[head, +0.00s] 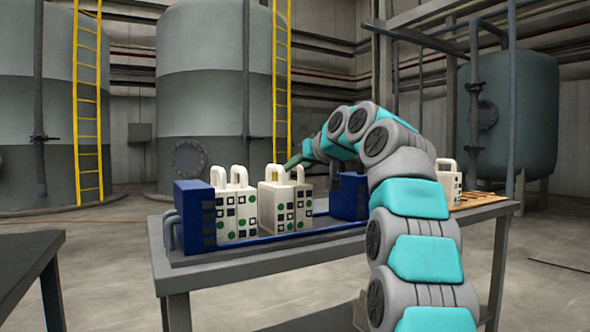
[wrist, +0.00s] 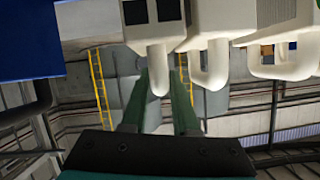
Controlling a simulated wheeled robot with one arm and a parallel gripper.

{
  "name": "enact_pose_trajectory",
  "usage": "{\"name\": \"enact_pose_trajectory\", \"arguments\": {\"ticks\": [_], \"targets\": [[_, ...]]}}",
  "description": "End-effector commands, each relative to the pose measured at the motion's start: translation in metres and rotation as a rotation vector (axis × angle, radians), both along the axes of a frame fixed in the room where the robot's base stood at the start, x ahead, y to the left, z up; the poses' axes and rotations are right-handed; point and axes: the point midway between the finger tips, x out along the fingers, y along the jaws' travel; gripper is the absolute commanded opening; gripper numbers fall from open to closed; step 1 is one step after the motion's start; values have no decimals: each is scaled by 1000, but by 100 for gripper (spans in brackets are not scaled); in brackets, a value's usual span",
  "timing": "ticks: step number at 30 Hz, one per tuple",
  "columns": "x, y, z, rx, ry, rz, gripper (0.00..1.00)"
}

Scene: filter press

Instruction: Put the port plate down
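My gripper (head: 291,163) is at the top of the middle white plates (head: 272,208), close to their loop handles. In the wrist view its two green fingers (wrist: 165,90) are apart with a gap between them. A white handle (wrist: 158,70) hangs into view over this gap; I cannot tell whether the fingers touch it. The middle plates stand upright in the press, with black squares and green spots on their faces. More white plates (head: 236,212) stand at the left. Which one is the port plate I cannot tell.
Blue end blocks (head: 195,215) and (head: 349,197) bound the press on a grey table (head: 270,262). Another white plate (head: 449,184) stands at the right near a wooden board (head: 478,198). A dark table (head: 25,262) is at the left.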

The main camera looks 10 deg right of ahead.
Motion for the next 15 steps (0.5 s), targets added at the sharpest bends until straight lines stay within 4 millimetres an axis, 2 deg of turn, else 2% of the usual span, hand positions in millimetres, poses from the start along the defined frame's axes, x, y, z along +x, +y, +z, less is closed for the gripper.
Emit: {"name": "enact_pose_trajectory", "arguments": {"ticks": [1, 6, 15], "targets": [[0, 0, 0, 0, 0, 0, 34], [0, 0, 0, 0, 1, 0, 51], [0, 0, 2, 0, 1, 0, 51]]}}
